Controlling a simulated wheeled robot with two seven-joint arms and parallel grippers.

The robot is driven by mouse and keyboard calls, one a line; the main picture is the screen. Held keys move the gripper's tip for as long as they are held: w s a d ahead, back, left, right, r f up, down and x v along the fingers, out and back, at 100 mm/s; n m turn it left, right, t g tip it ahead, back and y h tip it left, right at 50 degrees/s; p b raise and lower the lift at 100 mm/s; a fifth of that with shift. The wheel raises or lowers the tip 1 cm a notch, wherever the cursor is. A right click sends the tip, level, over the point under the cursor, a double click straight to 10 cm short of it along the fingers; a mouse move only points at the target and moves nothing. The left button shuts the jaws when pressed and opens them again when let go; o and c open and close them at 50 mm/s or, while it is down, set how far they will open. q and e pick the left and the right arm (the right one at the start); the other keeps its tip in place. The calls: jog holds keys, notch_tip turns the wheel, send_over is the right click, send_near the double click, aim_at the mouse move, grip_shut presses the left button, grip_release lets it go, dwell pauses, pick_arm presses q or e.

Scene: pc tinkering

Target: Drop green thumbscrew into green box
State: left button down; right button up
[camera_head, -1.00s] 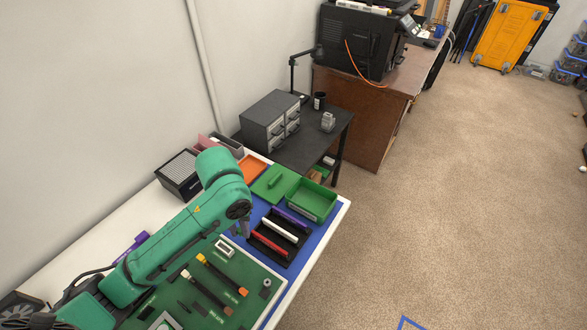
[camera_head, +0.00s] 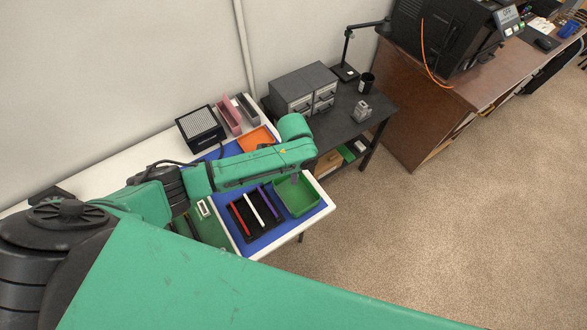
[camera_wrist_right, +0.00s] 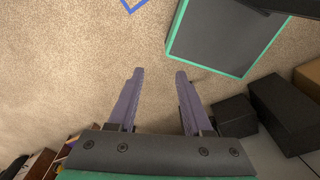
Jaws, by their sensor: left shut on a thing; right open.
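The green box (camera_head: 302,203) is an open tray at the right end of the white table, in the head view. My left gripper (camera_head: 295,179) points down over the far part of the box, its fingertips at or just above the box opening; the exact height is unclear. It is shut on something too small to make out. The green thumbscrew cannot be made out in either current view. My right gripper (camera_wrist_right: 160,85) is open and empty in the right wrist view, over the carpet and away from the table.
A black tray with red, white and purple bars (camera_head: 254,209) lies beside the green box on a blue mat (camera_head: 258,242). An orange tray (camera_head: 256,139) and a dark box (camera_head: 201,128) stand behind my arm. A black side table (camera_head: 350,125) is beyond.

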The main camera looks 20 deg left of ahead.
pick_arm(q)
jog(key=f+b, duration=0.7)
jog(key=shift+w+d+f, duration=0.1)
jog(key=shift+d+f, duration=0.1)
jog(key=shift+f, duration=0.1)
pick_arm(e)
notch_tip(320, 180, down, 8)
jog(key=w+d, duration=0.1)
jog(key=shift+w+d, duration=0.15)
jog(key=shift+d, duration=0.15)
pick_arm(q)
jog(key=c, duration=0.9)
grip_release()
jog(key=shift+r, duration=0.1)
jog(key=shift+o, duration=1.1)
pick_arm(e)
jog(key=shift+a, duration=0.4)
pick_arm(q)
notch_tip(320, 180, up, 8)
jog(key=p, duration=0.8)
jog(key=shift+r+p, duration=0.1)
jog(key=shift+p, duration=0.25)
pick_arm(e)
notch_tip(320, 180, up, 9)
jog(key=shift+d, duration=0.3)
